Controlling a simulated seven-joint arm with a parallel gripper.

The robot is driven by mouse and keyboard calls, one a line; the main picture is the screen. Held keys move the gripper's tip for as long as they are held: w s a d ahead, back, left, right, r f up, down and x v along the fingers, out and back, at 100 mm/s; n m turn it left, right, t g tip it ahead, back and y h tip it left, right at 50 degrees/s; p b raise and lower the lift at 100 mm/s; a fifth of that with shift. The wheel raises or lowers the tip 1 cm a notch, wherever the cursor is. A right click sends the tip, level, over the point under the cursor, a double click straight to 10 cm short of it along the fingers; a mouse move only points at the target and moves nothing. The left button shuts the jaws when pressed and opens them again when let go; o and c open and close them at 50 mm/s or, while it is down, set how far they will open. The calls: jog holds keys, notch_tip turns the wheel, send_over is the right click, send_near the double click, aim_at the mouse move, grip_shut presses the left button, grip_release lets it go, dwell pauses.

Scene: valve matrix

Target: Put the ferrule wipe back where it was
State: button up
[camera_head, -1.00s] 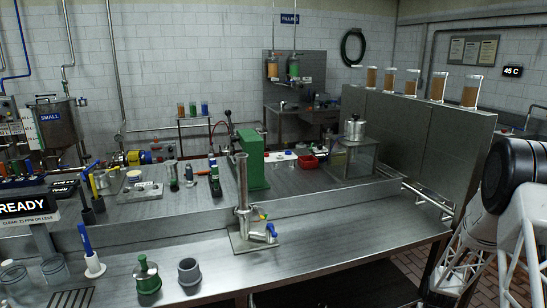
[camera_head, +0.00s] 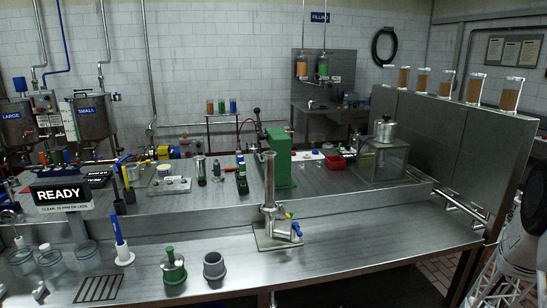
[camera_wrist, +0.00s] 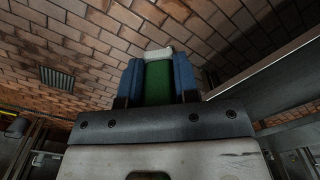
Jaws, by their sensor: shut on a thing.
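My gripper (camera_wrist: 157,72) shows in the wrist view, its two blue fingers shut on a green cylinder (camera_wrist: 158,88) with a white end. I take this to be the ferrule wipe, but its shape is partly hidden between the fingers. Brick floor lies behind it, and it touches nothing else that I can see. In the head view my gripper is out of sight; only part of my white arm shows at the right edge. I cannot tell the wipe's former place from these frames.
The steel bench (camera_head: 370,237) has free room at its front right. A green press (camera_head: 277,160) stands behind.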

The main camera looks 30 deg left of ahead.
jog(key=shift+a, duration=0.1)
jog(key=s+a+r+n, duration=0.2)
jog(key=s+a+r, duration=0.1)
jog(key=a+r, duration=0.8)
jog(key=s+a+r+n, duration=0.25)
jog(key=a+r, duration=0.55)
jog(key=a, duration=0.5)
jog(key=s+a+r+n, duration=0.4)
jog(key=s+a+r, duration=1)
jog(key=a+r, duration=0.2)
jog(key=shift+s+a+r, duration=0.25)
jog(key=shift+a, duration=0.1)
jog(key=shift+w+n, duration=0.1)
jog(key=shift+n, duration=0.15)
jog(key=w+a, duration=0.3)
jog(key=w, duration=0.1)
jog(key=w+a+f, duration=0.1)
jog(key=w+a, duration=0.2)
jog(key=w, duration=0.1)
jog(key=w+a, duration=0.3)
jog(key=w, duration=0.2)
jog(key=shift+f, duration=0.3)
